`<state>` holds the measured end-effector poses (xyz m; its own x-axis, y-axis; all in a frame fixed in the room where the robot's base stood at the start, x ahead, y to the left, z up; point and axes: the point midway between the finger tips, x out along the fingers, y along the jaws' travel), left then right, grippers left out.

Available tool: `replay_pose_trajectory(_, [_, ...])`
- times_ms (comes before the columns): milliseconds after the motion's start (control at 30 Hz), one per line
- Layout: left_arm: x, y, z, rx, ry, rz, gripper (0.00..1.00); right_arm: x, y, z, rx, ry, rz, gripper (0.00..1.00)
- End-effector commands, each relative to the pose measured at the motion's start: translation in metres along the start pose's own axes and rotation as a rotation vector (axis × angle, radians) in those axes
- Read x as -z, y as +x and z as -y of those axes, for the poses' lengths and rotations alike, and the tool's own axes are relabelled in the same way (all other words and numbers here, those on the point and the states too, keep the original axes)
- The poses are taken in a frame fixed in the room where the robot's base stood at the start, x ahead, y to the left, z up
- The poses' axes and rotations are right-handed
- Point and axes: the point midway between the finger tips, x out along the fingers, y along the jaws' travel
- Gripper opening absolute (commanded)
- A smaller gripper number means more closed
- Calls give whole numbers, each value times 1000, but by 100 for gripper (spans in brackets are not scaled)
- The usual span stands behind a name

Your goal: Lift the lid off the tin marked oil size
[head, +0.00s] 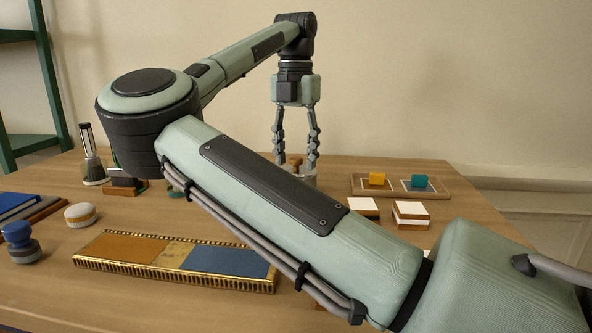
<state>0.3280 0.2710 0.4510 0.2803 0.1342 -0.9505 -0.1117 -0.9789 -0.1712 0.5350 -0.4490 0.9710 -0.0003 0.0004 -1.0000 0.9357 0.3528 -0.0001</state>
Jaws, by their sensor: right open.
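My right gripper (297,152) points straight down near the back of the table, its fingers spread apart with nothing between the upper parts. A small brown knob (296,162) shows between the fingertips, on top of a grey round tin (309,180). The fingertips are close beside the knob; I cannot tell whether they touch it. My right forearm hides most of the tin, and no marking on it can be read. My left gripper is not in view.
A gilt panel (170,254) with brown and blue fields lies in front. A tray (440,190) with yellow and teal blocks stands back right, near white-and-brown blocks (411,214). A round white tin (80,214), a blue-topped object (20,240) and a brush holder (93,165) stand left.

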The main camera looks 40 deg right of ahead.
Motion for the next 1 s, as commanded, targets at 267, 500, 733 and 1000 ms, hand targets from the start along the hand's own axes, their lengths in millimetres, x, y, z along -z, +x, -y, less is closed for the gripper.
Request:
replay_pose_trajectory(267, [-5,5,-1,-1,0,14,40,0,5,0,0,-1,1,47])
replay_pose_trajectory(500, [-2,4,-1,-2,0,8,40,0,5,0,0,0,1,18])
replay_pose_trajectory(733, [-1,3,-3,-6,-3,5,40,0,4,0,0,0,1,0])
replay_pose_trajectory(1000, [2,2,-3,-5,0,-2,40,0,0,0,-1,0,1,0])
